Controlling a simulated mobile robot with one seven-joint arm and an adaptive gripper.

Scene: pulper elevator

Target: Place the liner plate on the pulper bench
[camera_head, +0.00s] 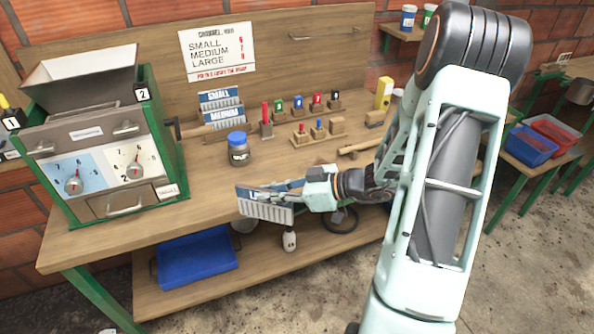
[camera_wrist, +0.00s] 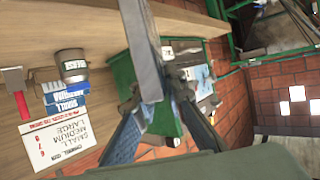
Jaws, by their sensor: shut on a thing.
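A grey slotted liner plate (camera_head: 265,210) with a blue label starting with "L" is held by my gripper (camera_head: 300,192). My gripper is shut on its right side, over or just off the front edge of the wooden pulper bench (camera_head: 200,205). I cannot tell if the plate touches the bench. In the wrist view the plate (camera_wrist: 143,45) shows nearly edge-on as a grey strip between the fingers (camera_wrist: 155,95). The green pulper (camera_head: 95,150) with two dials and a hopper stands on the bench's left. Liner plates labelled SMALL (camera_head: 220,98) and MEDIUM (camera_head: 222,115) stand upright at the back.
A blue-lidded jar (camera_head: 238,150) stands behind the held plate. Small blocks with coloured tools (camera_head: 318,130) and a wooden-handled tool (camera_head: 360,147) lie right of it. A blue tray (camera_head: 196,257) sits on the lower shelf. Bench top between pulper and jar is clear.

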